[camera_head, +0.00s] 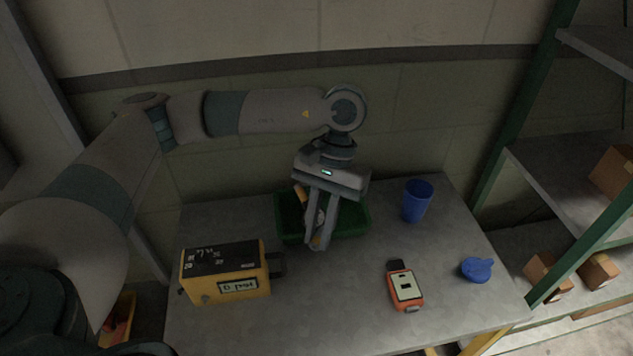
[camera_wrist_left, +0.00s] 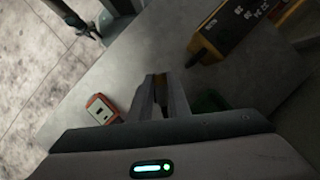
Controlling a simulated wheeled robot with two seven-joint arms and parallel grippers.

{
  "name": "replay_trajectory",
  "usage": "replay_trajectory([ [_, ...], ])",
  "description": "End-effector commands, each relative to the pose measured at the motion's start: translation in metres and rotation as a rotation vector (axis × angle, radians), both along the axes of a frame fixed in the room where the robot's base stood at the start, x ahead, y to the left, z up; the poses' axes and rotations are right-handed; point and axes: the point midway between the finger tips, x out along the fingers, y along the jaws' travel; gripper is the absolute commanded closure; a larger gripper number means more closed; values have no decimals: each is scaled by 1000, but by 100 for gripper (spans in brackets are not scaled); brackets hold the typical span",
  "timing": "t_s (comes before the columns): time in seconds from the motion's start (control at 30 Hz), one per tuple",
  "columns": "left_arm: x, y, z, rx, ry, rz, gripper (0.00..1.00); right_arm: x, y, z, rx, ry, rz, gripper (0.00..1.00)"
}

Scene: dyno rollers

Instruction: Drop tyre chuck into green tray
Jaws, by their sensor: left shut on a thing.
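My left gripper (camera_head: 320,244) is shut on the tyre chuck (camera_head: 302,195), a small part with yellow and grey showing between and beside the fingers. The gripper points down in front of and over the green tray (camera_head: 355,224) at the back of the table. The gripper hides part of the tray, and I cannot tell how high the chuck is above it. In the left wrist view the fingers (camera_wrist_left: 162,90) are close together with a dark yellowish piece between them. A green edge of the tray (camera_wrist_left: 208,100) shows beside them. My right gripper is not in view.
A yellow and black gauge box (camera_head: 222,273) stands left on the grey table (camera_head: 335,300). A blue cup (camera_head: 417,201), an orange meter (camera_head: 404,287) and a blue lid (camera_head: 477,269) are on the right. Green-framed shelves with boxes (camera_head: 547,272) stand further right. The table's front middle is clear.

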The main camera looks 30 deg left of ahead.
Motion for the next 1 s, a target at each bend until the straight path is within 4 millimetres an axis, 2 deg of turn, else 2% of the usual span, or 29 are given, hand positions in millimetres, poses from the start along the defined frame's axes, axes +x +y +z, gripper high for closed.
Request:
replay_trajectory([
  [0.27, 2, -2, 0, -1, 1, 26, 100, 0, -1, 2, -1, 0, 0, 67],
  [0.47, 15, -8, -2, -1, 3, 175, 100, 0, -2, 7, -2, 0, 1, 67],
  [0.77, 55, -17, -8, -2, 7, 680, 100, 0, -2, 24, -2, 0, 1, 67],
  [1.0, 91, -6, -13, -1, 5, 1151, 100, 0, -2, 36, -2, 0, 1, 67],
])
